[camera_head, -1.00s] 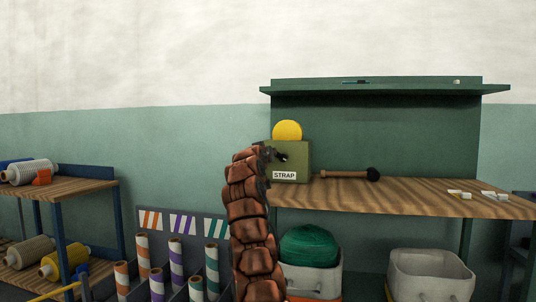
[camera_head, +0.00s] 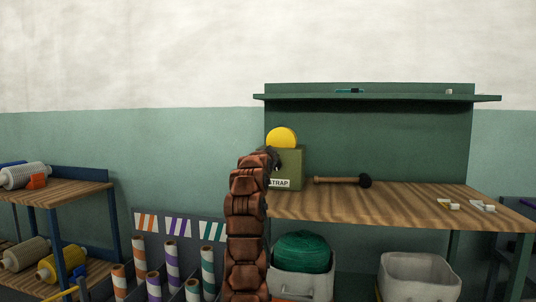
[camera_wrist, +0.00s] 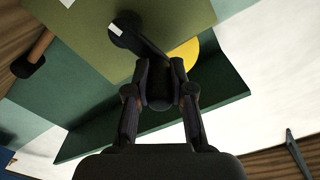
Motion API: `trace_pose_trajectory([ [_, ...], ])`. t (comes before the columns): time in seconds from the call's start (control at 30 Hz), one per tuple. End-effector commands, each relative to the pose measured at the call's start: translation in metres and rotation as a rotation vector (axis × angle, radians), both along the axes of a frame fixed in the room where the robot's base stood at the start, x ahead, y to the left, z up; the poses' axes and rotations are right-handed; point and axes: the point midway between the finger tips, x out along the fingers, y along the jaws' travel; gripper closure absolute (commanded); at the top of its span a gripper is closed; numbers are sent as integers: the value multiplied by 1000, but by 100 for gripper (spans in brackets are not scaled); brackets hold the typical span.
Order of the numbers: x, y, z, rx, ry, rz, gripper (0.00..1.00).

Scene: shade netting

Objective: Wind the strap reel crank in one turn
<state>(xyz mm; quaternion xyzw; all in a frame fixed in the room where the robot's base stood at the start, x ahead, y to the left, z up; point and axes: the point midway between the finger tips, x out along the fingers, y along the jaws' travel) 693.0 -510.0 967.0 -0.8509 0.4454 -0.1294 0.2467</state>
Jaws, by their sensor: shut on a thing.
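The strap reel is an olive-green box (camera_head: 291,161) with a yellow disc (camera_head: 282,137) on top and a white STRAP label, partly covered by my arm. It stands at the left end of the wooden bench. In the wrist view the box face (camera_wrist: 90,30) carries a dark crank (camera_wrist: 143,40), running from a round hub at upper left to its grip end. My gripper (camera_wrist: 160,80) is shut on the crank's grip, with a finger on each side. In the head view my gripper (camera_head: 272,158) is at the box's front left, and the crank is mostly hidden there.
A mallet (camera_head: 342,181) lies on the bench (camera_head: 400,205) right of the reel. Small white pieces (camera_head: 482,206) lie at the bench's right. A shelf (camera_head: 375,98) runs above. Bins stand below, striped rolls (camera_head: 172,262) at lower left.

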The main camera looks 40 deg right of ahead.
Motion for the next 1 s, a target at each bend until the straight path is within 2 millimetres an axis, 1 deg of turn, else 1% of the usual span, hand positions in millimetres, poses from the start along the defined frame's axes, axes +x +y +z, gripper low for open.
trace_pose_trajectory([
  [0.2,-6,-4,2,70,-104,-2,100],
  [0.4,-9,-6,2,109,-159,-2,100],
  [0.97,-9,-7,2,125,-182,0,100],
  [1.0,-9,-7,2,125,-182,0,75],
])
